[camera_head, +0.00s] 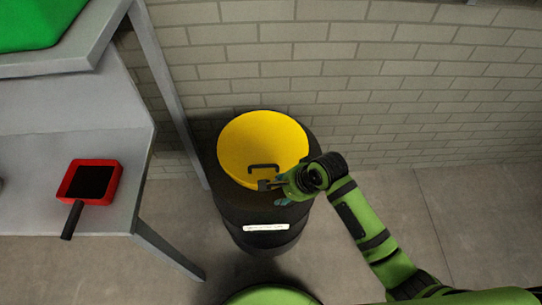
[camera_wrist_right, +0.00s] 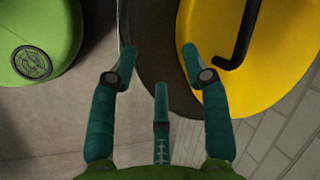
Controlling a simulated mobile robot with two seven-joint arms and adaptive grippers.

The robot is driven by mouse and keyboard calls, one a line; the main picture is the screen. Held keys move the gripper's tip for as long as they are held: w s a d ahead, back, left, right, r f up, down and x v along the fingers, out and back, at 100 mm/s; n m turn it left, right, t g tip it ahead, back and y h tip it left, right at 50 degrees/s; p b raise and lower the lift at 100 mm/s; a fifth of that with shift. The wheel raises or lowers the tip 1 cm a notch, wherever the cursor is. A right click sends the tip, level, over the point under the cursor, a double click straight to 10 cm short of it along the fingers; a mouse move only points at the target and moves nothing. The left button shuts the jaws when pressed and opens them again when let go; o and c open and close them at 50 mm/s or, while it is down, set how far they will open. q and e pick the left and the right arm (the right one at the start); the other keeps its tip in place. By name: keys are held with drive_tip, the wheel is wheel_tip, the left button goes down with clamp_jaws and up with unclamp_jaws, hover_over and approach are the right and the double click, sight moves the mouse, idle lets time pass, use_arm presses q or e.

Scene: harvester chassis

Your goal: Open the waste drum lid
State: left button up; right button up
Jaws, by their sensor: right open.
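The waste drum (camera_head: 265,225) is black with a white label and stands on the floor by the brick wall. Its round yellow lid (camera_head: 255,138) lies on top, closed as far as I can see. A black handle (camera_head: 263,167) is on the lid's near part; it also shows in the right wrist view (camera_wrist_right: 246,35). My right gripper (camera_head: 268,185) is at the lid's near right edge, just below the handle. In the right wrist view its teal fingers (camera_wrist_right: 158,75) are spread and empty, with the handle beyond the right finger. My left gripper is not in view.
A grey metal table (camera_head: 100,185) stands left of the drum, its leg close to it. A red dustpan-like tool (camera_head: 90,163) with a black handle lies on its lower shelf. A green object (camera_head: 35,22) sits above. Floor (camera_head: 470,200) on the right is clear.

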sight(259, 167)
drive_tip(key=w+a+r+m, duration=0.1)
drive_tip(key=r+m, duration=0.1)
drive_tip(key=w+a+r+m, duration=0.1)
drive_tip(key=w+r+m, duration=0.1)
drive_tip(key=w+a+r+m, duration=0.1)
drive_tip(key=w+r+m, duration=0.1)
drive_tip(key=r, duration=0.1)
drive_tip(key=shift+w+a+m+g, duration=0.1)
drive_tip(key=shift+w+m+g, duration=0.1)
drive_tip(key=shift+m+g, duration=0.15)
drive_tip(key=shift+m, duration=0.45)
drive_tip(key=x, duration=0.3)
drive_tip(key=b+x, duration=0.1)
drive_tip(key=x, duration=0.1)
drive_tip(key=shift+w+a, duration=0.3)
drive_tip(key=shift+w+a+f, duration=0.1)
drive_tip(key=shift+a+f, duration=0.1)
drive_tip(key=shift+f, duration=0.35)
